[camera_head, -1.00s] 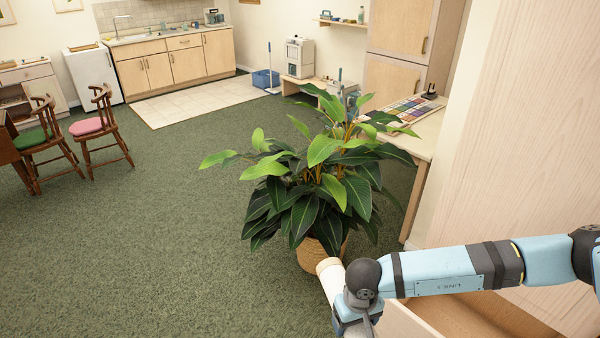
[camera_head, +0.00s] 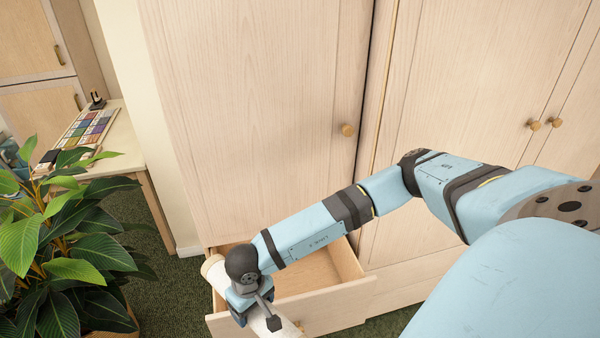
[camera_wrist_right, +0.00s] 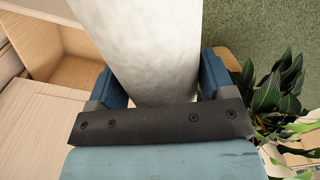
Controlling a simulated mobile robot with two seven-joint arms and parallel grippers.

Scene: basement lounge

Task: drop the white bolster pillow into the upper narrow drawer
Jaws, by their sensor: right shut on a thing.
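The white bolster pillow (camera_head: 214,272) is held in my right gripper (camera_head: 252,306) in the head view. The right wrist view shows the pillow (camera_wrist_right: 150,45) between the two blue fingers of the right gripper (camera_wrist_right: 160,88). The upper narrow drawer (camera_head: 318,272) is pulled open at the bottom of the wardrobe, and its inside looks empty where it shows. The pillow is at the drawer's left front corner, in front of it in the picture; I cannot tell whether they touch. The drawer's inside (camera_wrist_right: 88,75) also shows in the wrist view. My left gripper is not in view.
A tall wooden wardrobe (camera_head: 250,110) with round knobs stands behind the drawer. A large potted plant (camera_head: 70,250) is close by on the left. A desk (camera_head: 125,150) with a colour chart stands beyond it. Green carpet shows between plant and drawer.

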